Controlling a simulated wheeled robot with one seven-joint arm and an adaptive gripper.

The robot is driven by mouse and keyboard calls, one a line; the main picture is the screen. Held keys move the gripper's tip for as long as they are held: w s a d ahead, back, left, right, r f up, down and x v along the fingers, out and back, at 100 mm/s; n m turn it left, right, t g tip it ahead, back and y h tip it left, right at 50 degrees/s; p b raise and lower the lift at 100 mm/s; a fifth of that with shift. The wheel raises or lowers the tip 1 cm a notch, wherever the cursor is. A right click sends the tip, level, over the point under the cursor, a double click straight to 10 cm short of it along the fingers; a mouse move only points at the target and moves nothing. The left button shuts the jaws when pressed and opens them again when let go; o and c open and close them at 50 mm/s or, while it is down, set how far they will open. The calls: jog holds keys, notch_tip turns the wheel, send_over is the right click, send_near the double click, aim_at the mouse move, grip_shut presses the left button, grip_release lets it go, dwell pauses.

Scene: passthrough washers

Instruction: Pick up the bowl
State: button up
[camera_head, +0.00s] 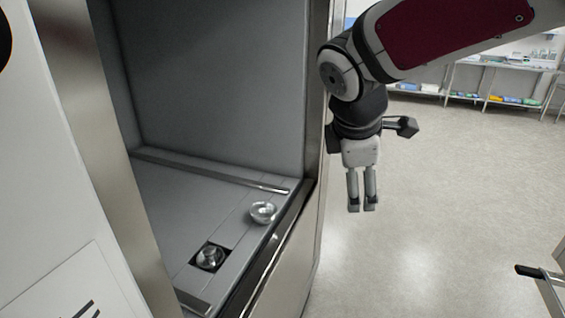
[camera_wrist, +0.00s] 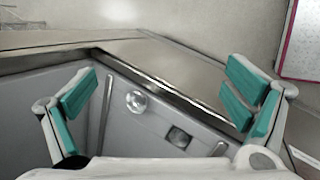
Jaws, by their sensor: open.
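The bowl (camera_head: 263,212) is small, round and shiny metal. It sits on the grey floor of the washer chamber, near the front edge, in the head view. In the wrist view the bowl (camera_wrist: 137,101) lies beyond and between my fingers, left of the middle. My gripper (camera_head: 361,210) hangs pointing down outside the chamber, to the right of the opening and apart from the bowl. In the wrist view my gripper (camera_wrist: 165,105) shows its two teal-padded fingers spread wide, with nothing between them.
A round metal fitting (camera_head: 210,257) sits in a dark square recess left of and nearer than the bowl. Metal rails (camera_head: 215,172) run along the chamber floor. The washer's steel front edge (camera_head: 272,250) lies between gripper and bowl. Open floor (camera_head: 440,200) extends right, with shelves behind.

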jog(key=w+a+f+n+t+y+b, duration=0.1)
jog(key=w+a+f+n+b, duration=0.1)
jog(key=w+a+f+n, duration=0.8)
jog(key=w+a+f+n+y+b, duration=0.1)
jog(key=w+a+f+n+b, duration=0.1)
jog(key=w+a+f+n, duration=0.75)
jog(key=m+b, duration=0.1)
jog(key=m, duration=0.2)
send_near(266, 214)
jog(key=shift+s+a+f, duration=0.2)
jog(key=shift+a, duration=0.1)
jog(key=shift+b+x, duration=0.3)
jog(key=shift+x, duration=2.7)
jog(key=shift+w+d+r, duration=0.15)
jog(key=shift+d, duration=0.05)
jog(key=c, duration=1.3)
